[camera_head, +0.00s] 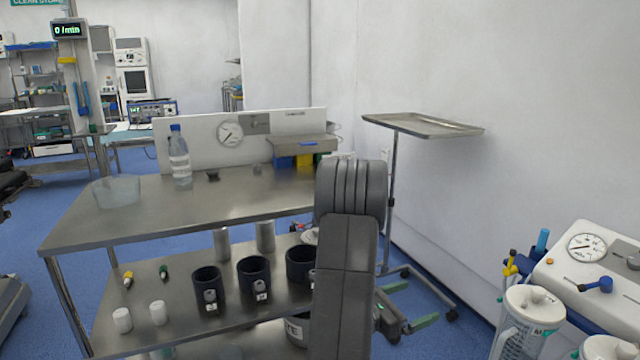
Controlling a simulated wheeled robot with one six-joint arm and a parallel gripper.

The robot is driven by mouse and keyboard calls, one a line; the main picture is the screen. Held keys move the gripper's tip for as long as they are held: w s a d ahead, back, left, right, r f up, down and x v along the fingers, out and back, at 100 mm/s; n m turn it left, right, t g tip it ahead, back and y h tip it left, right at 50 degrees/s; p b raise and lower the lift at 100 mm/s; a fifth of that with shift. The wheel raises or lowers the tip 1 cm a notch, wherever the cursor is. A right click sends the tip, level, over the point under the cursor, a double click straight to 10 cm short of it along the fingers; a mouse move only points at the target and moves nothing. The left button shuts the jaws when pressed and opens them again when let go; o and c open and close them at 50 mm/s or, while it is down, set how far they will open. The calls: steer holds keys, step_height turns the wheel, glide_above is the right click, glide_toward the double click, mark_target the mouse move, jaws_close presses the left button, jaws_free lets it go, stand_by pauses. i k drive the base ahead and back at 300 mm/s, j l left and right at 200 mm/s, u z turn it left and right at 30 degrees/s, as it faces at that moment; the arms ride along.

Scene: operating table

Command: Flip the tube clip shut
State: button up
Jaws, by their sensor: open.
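I cannot make out the tube clip for certain. A small blue piece (308,144) lies on top of a grey block at the back right of the steel table (140,215); it is too small to tell whether it is a clip, or open or shut. A small dark object (212,175) sits on the tabletop left of it. My dark arm rises in the middle foreground and hides the table's right end. My gripper cannot be made out; it appears hidden behind the arm or out of frame.
A clear bottle (180,160) and translucent basin (117,190) stand on the tabletop. Dark cups (254,278) and white caps stand on the lower shelf. A tray stand (425,125) is at the back right. A suction unit (590,270) with canisters fills the right foreground.

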mark_target(510, 270)
steer(key=i+j, duration=0.35)
steer(key=z, duration=0.45)
steer(key=j+z, duration=0.1)
steer(key=z, duration=0.75)
steer(key=j+z, duration=0.1)
steer(key=z, duration=0.8)
steer(key=k+l+u, duration=0.2)
steer(key=j, duration=0.25)
steer(key=i+u, duration=0.05)
